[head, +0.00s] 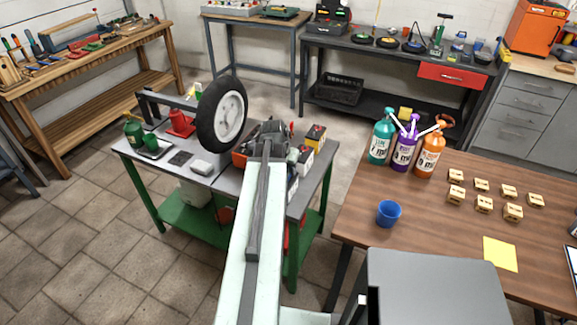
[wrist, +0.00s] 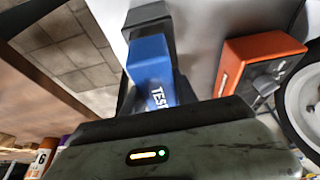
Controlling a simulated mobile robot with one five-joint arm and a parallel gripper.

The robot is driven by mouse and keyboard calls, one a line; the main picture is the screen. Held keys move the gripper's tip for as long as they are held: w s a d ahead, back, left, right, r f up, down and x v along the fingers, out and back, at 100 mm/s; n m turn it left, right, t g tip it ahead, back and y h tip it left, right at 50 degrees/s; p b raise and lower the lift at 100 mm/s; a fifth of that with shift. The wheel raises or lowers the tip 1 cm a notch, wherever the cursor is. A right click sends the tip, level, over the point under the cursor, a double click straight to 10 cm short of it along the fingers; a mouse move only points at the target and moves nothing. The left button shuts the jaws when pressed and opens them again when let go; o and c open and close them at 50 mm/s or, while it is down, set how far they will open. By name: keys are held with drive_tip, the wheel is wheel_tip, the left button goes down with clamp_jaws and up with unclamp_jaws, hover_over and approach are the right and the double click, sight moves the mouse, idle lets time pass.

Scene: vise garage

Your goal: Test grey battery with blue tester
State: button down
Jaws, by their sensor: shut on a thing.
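In the wrist view, a blue tester (wrist: 151,62) lettered "TEST" is between the dark fingers of my gripper (wrist: 150,85), which is shut on it. Its lower end is hidden behind the gripper body. In the head view, my gripper (head: 272,135) is over the grey-topped green workbench (head: 226,182), right of the wheel; my arm hides part of the bench. I cannot tell which is the grey battery.
A mounted wheel (head: 222,113) rises close left of my gripper. An orange-red device (wrist: 262,52) lies near the tester in the wrist view. A brown table (head: 385,245) at right holds bottles (head: 403,150), a blue cup (head: 389,213) and small blocks. Tiled floor at left is free.

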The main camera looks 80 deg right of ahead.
drive_tip(key=shift+f+b, duration=0.35)
idle(0.3)
idle(1.2)
drive_tip(key=c, duration=0.9)
unclamp_jaws()
drive_tip(key=o, duration=0.6)
drive_tip(key=shift+w, duration=0.1)
wheel_tip(320, 180, up, 8)
drive_tip(key=p, duration=0.8)
drive_tip(key=shift+r, duration=0.15)
